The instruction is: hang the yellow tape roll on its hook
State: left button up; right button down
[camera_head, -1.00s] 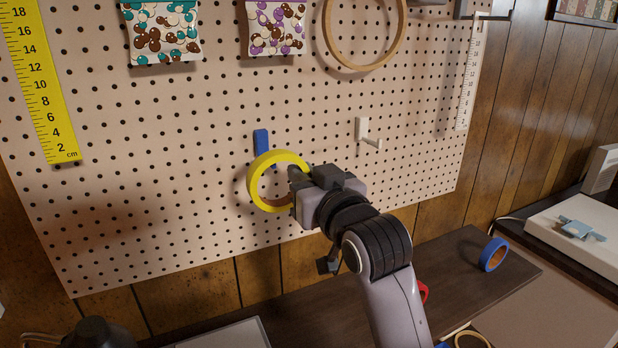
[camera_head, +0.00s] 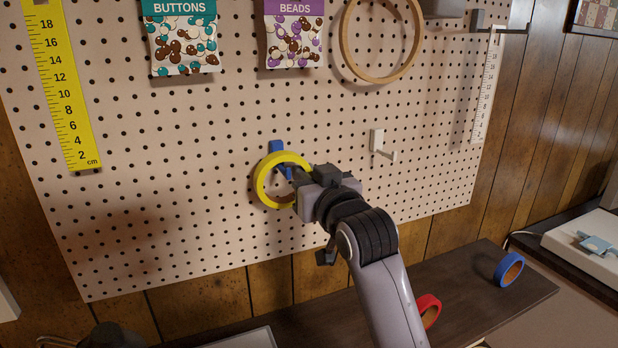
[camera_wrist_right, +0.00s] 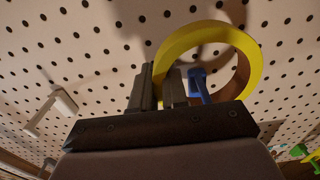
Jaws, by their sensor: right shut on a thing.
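The yellow tape roll (camera_head: 263,188) is held up in front of the pegboard by my right gripper (camera_head: 297,177), which is shut on its right side. The blue hook (camera_head: 277,146) is on the board behind the roll. Its plate shows above the roll's rim, and a blue part shows inside the ring's opening. In the right wrist view, the dark fingers (camera_wrist_right: 168,88) grip the near left part of the yellow ring (camera_wrist_right: 245,55), and the blue hook (camera_wrist_right: 198,82) shows within the opening. I cannot tell whether the peg passes through the ring. My left gripper is not in view.
An empty white hook (camera_head: 377,141) is to the right on the pegboard (camera_head: 180,215). A wooden hoop (camera_head: 349,60) and bags of buttons and beads hang above. A blue tape roll (camera_head: 508,269) and a red tape roll (camera_head: 428,309) rest on the dark shelf below.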

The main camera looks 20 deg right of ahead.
jog(key=shift+f+b, duration=0.3)
jog(key=shift+f, duration=0.5)
dwell(0.5)
jog(key=c, duration=1.1)
grip_release()
jog(key=s+b, duration=0.1)
jog(key=s, duration=0.6)
jog(key=shift+s+d, duration=0.1)
jog(key=shift+d, duration=0.05)
